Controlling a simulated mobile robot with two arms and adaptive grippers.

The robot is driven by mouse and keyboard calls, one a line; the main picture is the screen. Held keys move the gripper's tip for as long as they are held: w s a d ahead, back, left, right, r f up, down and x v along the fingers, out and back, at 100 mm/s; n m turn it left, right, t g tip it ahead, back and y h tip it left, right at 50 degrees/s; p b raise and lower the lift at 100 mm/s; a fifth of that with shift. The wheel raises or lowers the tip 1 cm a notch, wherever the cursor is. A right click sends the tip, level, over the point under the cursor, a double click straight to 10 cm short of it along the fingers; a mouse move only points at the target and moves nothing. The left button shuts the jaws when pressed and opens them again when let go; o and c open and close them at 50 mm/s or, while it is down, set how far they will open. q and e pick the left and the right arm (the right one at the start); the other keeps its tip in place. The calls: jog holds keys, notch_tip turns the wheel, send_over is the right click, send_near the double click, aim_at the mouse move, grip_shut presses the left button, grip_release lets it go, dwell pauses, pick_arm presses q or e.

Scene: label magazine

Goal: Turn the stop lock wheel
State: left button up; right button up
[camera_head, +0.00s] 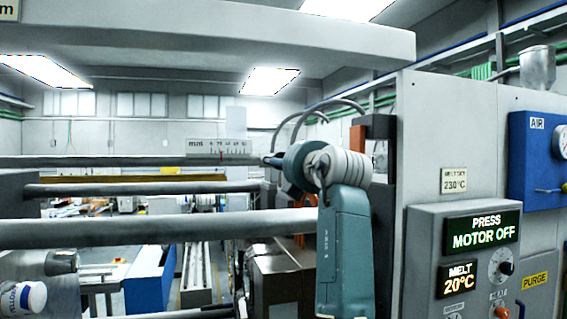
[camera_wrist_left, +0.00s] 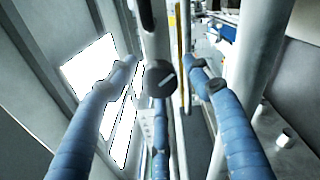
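A dark round wheel (camera_wrist_left: 160,78) with a pale line across its face shows in the left wrist view, near the middle; I take it for the stop lock wheel. The blue fingers of my left gripper (camera_wrist_left: 161,68) are spread apart to its left and right, with another finger below it. No finger visibly closes on the wheel; contact cannot be told. In the head view a teal arm with a ringed grey wrist stands at the centre and hides most of the area around the wheel. My right gripper is not in view.
Thick grey tie bars (camera_head: 150,229) cross the left half of the head view. A small mm scale (camera_head: 220,148) sits above them. A control box (camera_head: 425,270) reading PRESS MOTOR OFF stands at right. A white cylinder (camera_head: 30,297) is at lower left.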

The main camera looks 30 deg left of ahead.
pick_arm(q)
jog(key=v, duration=0.7)
jog(key=shift+d, duration=0.3)
jog(key=shift+a, duration=0.1)
jog(key=shift+f, duration=0.1)
